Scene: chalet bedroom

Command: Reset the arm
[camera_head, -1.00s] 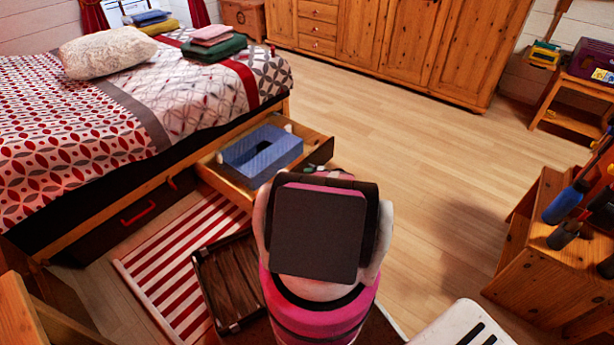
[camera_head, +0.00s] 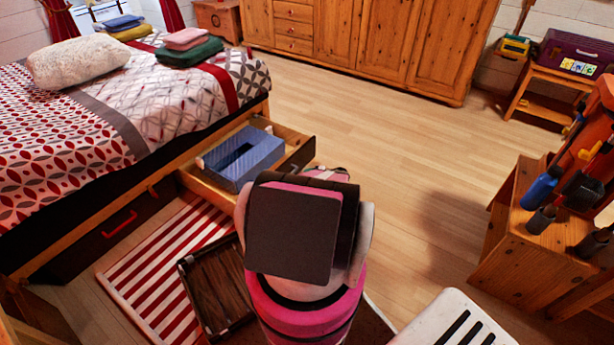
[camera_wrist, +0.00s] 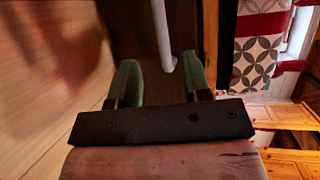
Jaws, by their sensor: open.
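My gripper (camera_wrist: 158,80) shows in the wrist view with its two green fingers apart, open, with nothing held between them. A pale rod-like shape (camera_wrist: 162,30) lies beyond the fingertips; I cannot tell what it is. In the head view my pink and dark arm (camera_head: 300,245) stands folded in the lower middle, and the gripper's fingers are hidden behind it.
An open bed drawer (camera_head: 290,140) holding a blue box (camera_head: 243,160) stands just beyond my arm. A dark wooden tray (camera_head: 215,290) lies on a striped rug (camera_head: 150,265). A wooden tool stand (camera_head: 515,240) is at right. The floor (camera_head: 410,130) toward the wardrobe (camera_head: 400,40) is clear.

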